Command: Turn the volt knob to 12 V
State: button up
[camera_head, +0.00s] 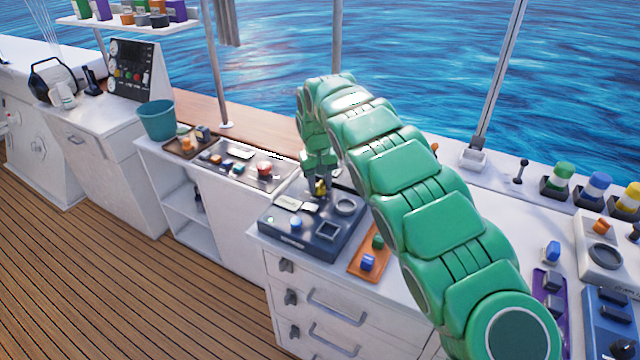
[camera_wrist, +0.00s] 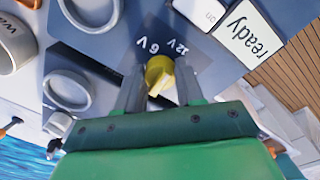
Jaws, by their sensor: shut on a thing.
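The yellow volt knob (camera_wrist: 160,74) sits on a dark blue-grey panel in the wrist view, with the labels "6 V" and "12 V" printed just above it. My gripper (camera_wrist: 161,84) has one finger on each side of the knob and is shut on it. I cannot tell clearly which label the knob's pointer faces. In the head view the knob (camera_head: 321,188) is a small yellow spot below my green gripper (camera_head: 320,180), on the dark control box (camera_head: 301,243). My gripper and arm hide part of the box.
Round grey holders (camera_wrist: 68,90) stand to the left. An orange tray (camera_head: 371,264) with small blocks is beside the box. A metal tray (camera_head: 243,164) stands to the left.

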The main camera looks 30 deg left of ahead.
aim_at(318, 184)
jog(key=shift+a, duration=0.15)
jog(key=o, duration=1)
jog(key=shift+r, duration=0.1)
jog(key=shift+s+r, duration=0.1)
jog(key=shift+r, duration=3.7)
